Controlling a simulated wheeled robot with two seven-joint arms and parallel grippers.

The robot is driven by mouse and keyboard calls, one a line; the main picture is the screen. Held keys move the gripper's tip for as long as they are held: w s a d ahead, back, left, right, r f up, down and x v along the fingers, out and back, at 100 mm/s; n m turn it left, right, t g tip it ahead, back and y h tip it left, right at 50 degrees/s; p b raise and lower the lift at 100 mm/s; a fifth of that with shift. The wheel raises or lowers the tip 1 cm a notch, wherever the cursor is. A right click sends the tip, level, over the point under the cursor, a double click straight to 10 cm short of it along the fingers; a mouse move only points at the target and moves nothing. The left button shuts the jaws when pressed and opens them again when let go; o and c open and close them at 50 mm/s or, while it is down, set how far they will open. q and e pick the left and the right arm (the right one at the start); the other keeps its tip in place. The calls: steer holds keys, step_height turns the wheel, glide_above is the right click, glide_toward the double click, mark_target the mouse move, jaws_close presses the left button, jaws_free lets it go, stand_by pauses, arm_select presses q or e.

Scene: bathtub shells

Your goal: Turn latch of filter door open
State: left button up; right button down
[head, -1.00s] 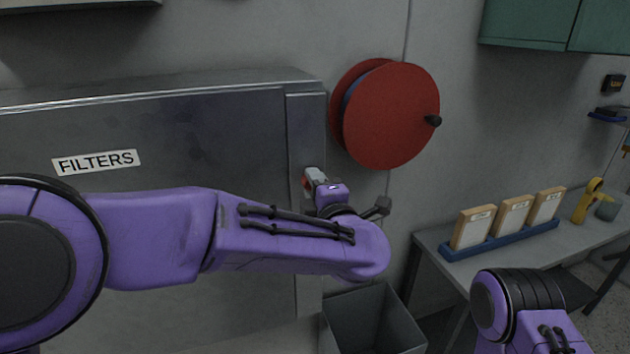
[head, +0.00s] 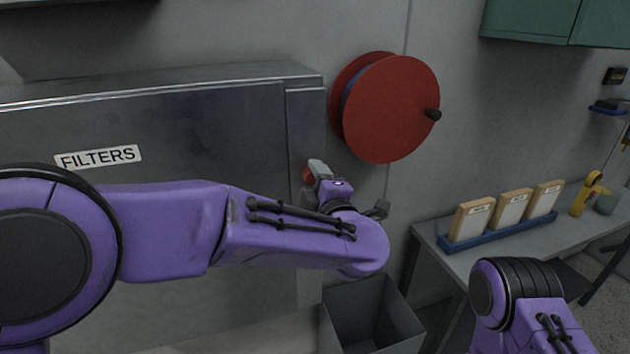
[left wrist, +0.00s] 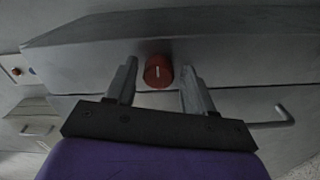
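The filter door (head: 220,130) is a grey metal cabinet front with a FILTERS label (head: 98,157). Its latch is a red round knob (left wrist: 158,70) with a pale line across its face; a sliver of the red knob (head: 307,174) shows in the head view beside my gripper. My left gripper (left wrist: 157,88) is open, with one finger on each side of the knob in the left wrist view. I cannot tell whether the fingers touch it. In the head view my left gripper (head: 318,172) is partly hidden by my wrist. My right arm shows at the lower right; its gripper is out of view.
A red hose reel (head: 395,110) hangs on the wall right of the cabinet. A grey open bin (head: 370,320) stands below my left wrist. A bench (head: 440,262) at the right holds a blue rack (head: 500,232). A bent metal handle (left wrist: 275,120) shows in the wrist view.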

arm_select(q)
steer(key=b+v, duration=0.4)
steer(key=v, duration=0.6)
steer(key=shift+s, duration=0.25)
steer(key=shift+d+r, duration=0.1)
